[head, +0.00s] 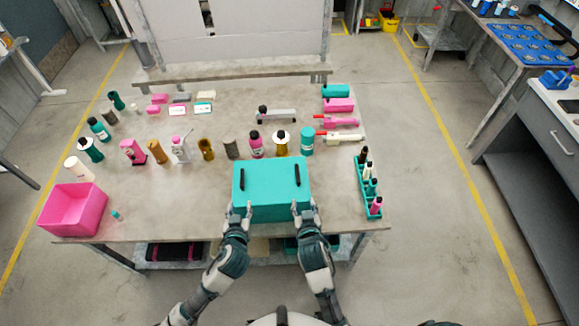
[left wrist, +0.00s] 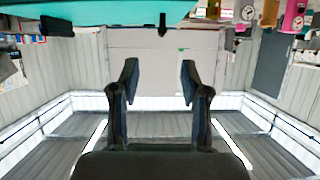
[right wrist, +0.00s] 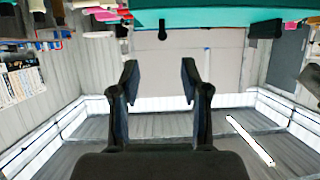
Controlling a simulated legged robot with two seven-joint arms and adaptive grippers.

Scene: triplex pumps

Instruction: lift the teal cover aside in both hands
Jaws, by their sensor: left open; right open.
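The teal cover (head: 271,190) is a box shape with two black handles on its top, at the front middle of the table. The left handle (head: 242,180) and the right handle (head: 297,175) stand apart from each other. My left gripper (head: 238,208) is open at the cover's front left. My right gripper (head: 304,208) is open at its front right. Neither is around a handle. In the left wrist view the cover (left wrist: 110,14) runs along the top edge, beyond empty open fingers (left wrist: 160,75). The right wrist view shows the cover (right wrist: 220,18) likewise, with empty open fingers (right wrist: 160,75).
A pink bin (head: 72,210) stands at the table's left front. A teal rack (head: 368,190) with several bottles is right of the cover. A row of bottles and cups, including a teal cup (head: 307,141), stands behind the cover. The table (head: 170,205) is bare left of the cover.

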